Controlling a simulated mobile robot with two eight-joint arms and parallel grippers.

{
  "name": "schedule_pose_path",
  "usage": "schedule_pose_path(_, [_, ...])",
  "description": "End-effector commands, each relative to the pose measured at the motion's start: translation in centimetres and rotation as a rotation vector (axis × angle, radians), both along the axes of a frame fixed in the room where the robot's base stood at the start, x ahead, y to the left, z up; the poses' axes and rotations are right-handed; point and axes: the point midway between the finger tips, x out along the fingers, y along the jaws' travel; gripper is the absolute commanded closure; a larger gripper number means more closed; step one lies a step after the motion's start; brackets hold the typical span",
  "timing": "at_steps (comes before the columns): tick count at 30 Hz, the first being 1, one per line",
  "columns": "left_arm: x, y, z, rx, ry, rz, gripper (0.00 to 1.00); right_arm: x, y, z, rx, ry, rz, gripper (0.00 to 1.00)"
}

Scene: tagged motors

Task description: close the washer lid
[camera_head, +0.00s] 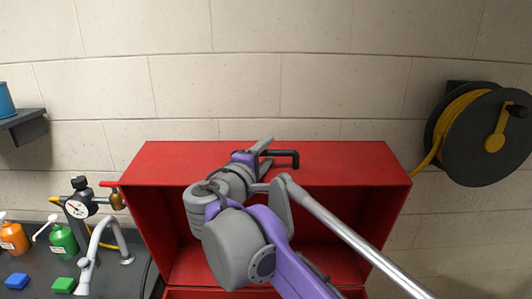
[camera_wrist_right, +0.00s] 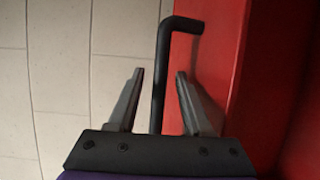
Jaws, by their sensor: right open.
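The red washer lid (camera_head: 340,150) is raised, with its hollow underside (camera_head: 160,225) facing me in the head view. A black bar handle (camera_head: 296,158) stands out from the far part of its top. My right gripper (camera_head: 266,153) is over the lid's top at the handle. In the right wrist view, its two fingers (camera_wrist_right: 160,76) are apart, with the handle (camera_wrist_right: 160,60) between them. Gaps show on both sides, so the fingers do not grip it. My right arm hides part of the lid's inside. My left gripper is out of view.
A pale block wall (camera_head: 300,80) stands close behind the lid. A black hose reel (camera_head: 475,140) with yellow hose hangs at the right. A gauge (camera_head: 78,207), a tap (camera_head: 95,250), and orange (camera_head: 12,237) and green bottles (camera_head: 63,238) stand at the left.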

Motion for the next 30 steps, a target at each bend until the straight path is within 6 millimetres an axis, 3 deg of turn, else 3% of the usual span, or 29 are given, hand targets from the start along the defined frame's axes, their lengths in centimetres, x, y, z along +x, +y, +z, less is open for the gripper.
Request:
schedule_pose_path(5, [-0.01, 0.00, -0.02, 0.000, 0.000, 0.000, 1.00, -0.01, 0.00, -0.02, 0.000, 0.000, 0.000, 0.52])
schedule_pose_path(13, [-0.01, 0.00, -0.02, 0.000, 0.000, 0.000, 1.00, -0.03, 0.00, -0.01, 0.000, 0.000, -0.001, 1.00])
schedule_pose_path(30, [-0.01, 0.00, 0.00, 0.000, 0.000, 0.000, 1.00, -0.03, -0.01, 0.03, 0.000, -0.001, -0.001, 1.00])
